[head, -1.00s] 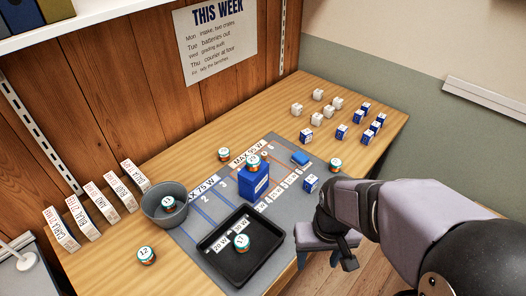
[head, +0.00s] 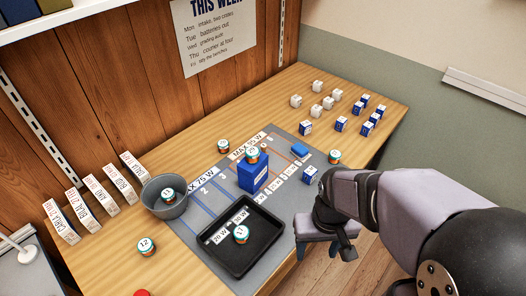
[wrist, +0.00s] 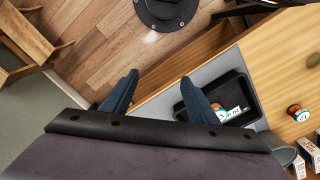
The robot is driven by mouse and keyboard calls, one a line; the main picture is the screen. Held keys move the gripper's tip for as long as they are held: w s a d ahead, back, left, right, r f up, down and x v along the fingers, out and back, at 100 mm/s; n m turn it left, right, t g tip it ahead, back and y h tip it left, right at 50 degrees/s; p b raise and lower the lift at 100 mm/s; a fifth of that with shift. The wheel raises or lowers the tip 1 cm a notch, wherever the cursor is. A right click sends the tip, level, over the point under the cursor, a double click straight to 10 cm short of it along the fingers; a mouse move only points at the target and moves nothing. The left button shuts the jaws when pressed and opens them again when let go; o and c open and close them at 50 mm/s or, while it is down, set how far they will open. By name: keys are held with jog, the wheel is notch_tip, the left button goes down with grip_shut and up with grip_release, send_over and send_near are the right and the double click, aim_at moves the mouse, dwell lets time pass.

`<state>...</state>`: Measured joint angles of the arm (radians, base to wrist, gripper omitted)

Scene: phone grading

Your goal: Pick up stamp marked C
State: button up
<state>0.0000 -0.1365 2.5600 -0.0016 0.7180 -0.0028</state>
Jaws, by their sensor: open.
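I cannot make out a stamp marked C in either view. A red rounded thing (head: 142,293) is cut off by the bottom edge of the head view, and I cannot tell what it is. My gripper (wrist: 158,77) is open in the wrist view, its two dark blue fingers apart with nothing between them. It is over the front edge of the table (head: 275,108), with floor and the mat's edge beneath.
A black tray (head: 262,208) with a round tin (head: 241,233) lies on the grey mat (head: 197,243). White cubes (head: 317,112) and blue cubes (head: 341,124) are at the far right.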

jog(key=shift+c, duration=0.2)
jog(key=c, duration=0.3)
jog(key=w+f+n+t+b, duration=0.1)
jog(key=w+f+t, duration=0.1)
jog(key=w, duration=0.9)
jog(key=w+d+f+n+t+y, duration=0.1)
jog(key=w+t, duration=0.3)
jog(key=w, duration=0.8)
jog(key=w+f+n+t+y+b, duration=0.1)
jog(key=w+t, duration=0.3)
jog(key=w, duration=0.8)
jog(key=shift+d+f+n+b, duration=0.15)
jog(key=shift+f+n+b, duration=0.3)
jog(key=shift+f, duration=0.35)
jog(key=w+a+y, duration=0.1)
jog(key=w+a+f+n+t+y, duration=0.1)
jog(key=a+y, duration=0.1)
jog(key=w+a+n+t+y, duration=0.1)
jog(key=a+y, duration=0.1)
jog(key=shift+w+f+b, duration=0.25)
jog(key=shift+f+b, duration=0.05)
jog(key=shift+f, duration=0.1)
jog(key=shift+a+n+y, duration=0.45)
jog(key=shift+a+y, duration=0.15)
jog(key=shift+a, duration=0.05)
